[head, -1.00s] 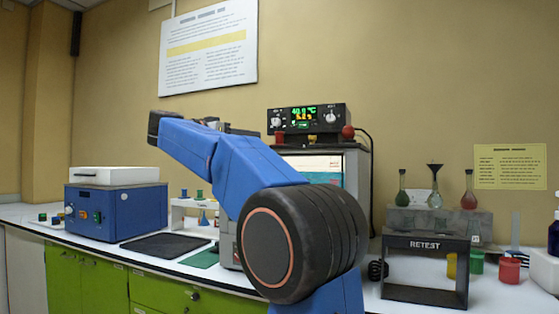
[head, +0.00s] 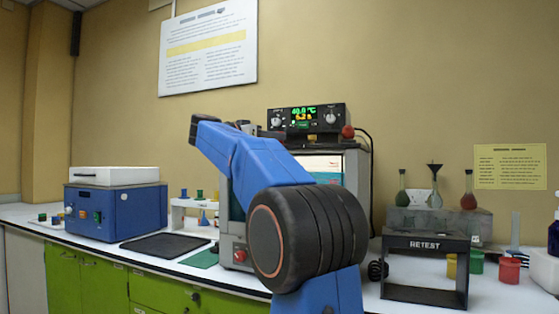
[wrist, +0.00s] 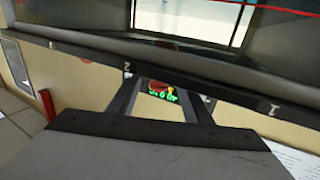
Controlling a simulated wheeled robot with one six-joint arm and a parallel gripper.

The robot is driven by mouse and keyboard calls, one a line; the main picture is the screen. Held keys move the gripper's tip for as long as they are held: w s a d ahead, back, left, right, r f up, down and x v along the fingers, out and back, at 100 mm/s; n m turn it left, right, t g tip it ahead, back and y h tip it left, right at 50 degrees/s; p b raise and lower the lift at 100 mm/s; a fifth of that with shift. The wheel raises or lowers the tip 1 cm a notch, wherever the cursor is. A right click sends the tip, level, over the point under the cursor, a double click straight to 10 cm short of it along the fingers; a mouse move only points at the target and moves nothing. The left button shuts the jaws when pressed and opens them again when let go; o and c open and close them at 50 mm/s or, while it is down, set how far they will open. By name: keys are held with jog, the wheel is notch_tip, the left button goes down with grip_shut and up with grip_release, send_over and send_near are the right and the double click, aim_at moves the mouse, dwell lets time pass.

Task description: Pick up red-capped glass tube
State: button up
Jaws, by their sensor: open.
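In the wrist view, a small red rounded shape (wrist: 158,86) shows in the gap between the two dark fingers of my gripper (wrist: 163,98). It looks like a red cap seen from above; the glass of the tube cannot be made out. My gripper is open, and I cannot tell whether either finger touches the red shape. In the head view, my blue arm reaches up and its far end is by the left side of the bath unit with the green display (head: 304,118). My arm hides most of the gripper there.
A red ball knob (head: 348,131) stands at the unit's right. A black RETEST rack (head: 425,244) and several flasks are on the right. A blue instrument (head: 116,207) and a dark mat (head: 165,245) are on the left of the bench.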

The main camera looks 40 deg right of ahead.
jog(key=shift+d, duration=1.05)
jog(key=shift+c, duration=0.3)
grip_shut()
